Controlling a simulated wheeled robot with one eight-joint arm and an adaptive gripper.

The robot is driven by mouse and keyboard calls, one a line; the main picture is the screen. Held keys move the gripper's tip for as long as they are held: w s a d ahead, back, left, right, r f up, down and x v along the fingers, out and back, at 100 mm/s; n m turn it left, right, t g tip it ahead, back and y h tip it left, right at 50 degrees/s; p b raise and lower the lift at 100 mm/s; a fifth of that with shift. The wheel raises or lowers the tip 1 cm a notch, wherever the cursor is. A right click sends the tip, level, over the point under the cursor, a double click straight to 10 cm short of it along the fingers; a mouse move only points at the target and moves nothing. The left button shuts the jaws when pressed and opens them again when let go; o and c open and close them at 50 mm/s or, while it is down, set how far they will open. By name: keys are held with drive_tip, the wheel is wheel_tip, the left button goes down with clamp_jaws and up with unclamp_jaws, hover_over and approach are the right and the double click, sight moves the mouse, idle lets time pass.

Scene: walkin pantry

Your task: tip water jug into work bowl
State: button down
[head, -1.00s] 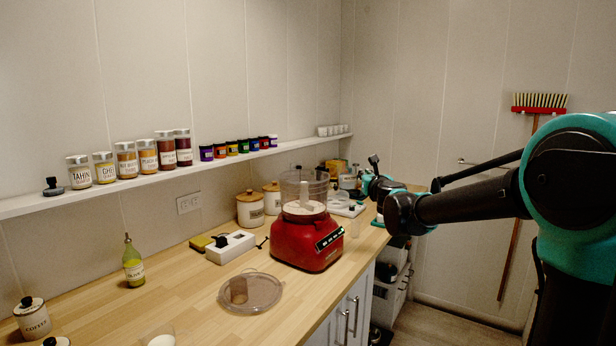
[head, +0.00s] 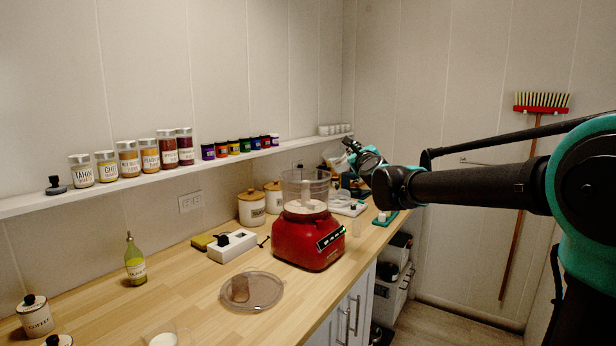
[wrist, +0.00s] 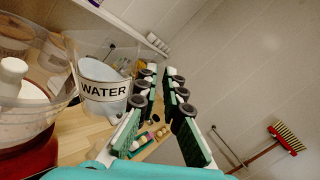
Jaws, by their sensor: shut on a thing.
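The work bowl (head: 318,183) is a clear bowl on a red food processor base, with white material and a white central post inside. It also fills the left side of the wrist view (wrist: 50,104). The clear water jug (wrist: 106,92), labelled WATER, is beside the bowl in the wrist view, close to its rim. My gripper (wrist: 161,80) is shut on the jug at its right side; the exact contact is hard to see. In the head view my gripper (head: 352,150) is above and behind the bowl. I cannot tell how far the jug is tilted.
The processor lid (head: 251,290) lies on the counter in front. A green bottle (head: 135,262), a white power strip (head: 232,245) and lidded canisters (head: 252,208) stand to the left. A teal mat (head: 386,219) lies at the counter's right edge. A jar shelf (head: 120,185) runs along the wall.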

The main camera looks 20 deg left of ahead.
sight(345, 153)
drive_tip(key=shift+s+a+r+n, duration=0.35)
drive_tip(key=shift+a+r+n, duration=0.15)
drive_tip(key=shift+a+n, duration=0.1)
drive_tip(key=shift+s+a+n, duration=0.15)
drive_tip(key=shift+a+n, duration=0.15)
drive_tip(key=shift+n, duration=0.4)
drive_tip(key=shift+s+a+f+n+y, duration=0.15)
drive_tip(key=shift+a+n+y, duration=0.15)
drive_tip(key=shift+n, duration=0.35)
drive_tip(key=shift+s+a+n+y, duration=0.15)
drive_tip(key=shift+n+y, duration=0.15)
drive_tip(key=shift+n, duration=0.35)
drive_tip(key=shift+s+a+r+n+y+p, duration=0.25)
drive_tip(key=shift+a+r+n, duration=0.3)
drive_tip(key=shift+n, duration=0.45)
drive_tip(key=shift+s+a+r+n+y+p, duration=0.2)
drive_tip(key=shift+a+r+n, duration=0.3)
drive_tip(key=shift+n, duration=0.5)
drive_tip(key=shift+s+a+r+n+y, duration=0.3)
drive_tip(key=shift+s+a+n, duration=0.15)
drive_tip(key=shift+a+n, duration=0.2)
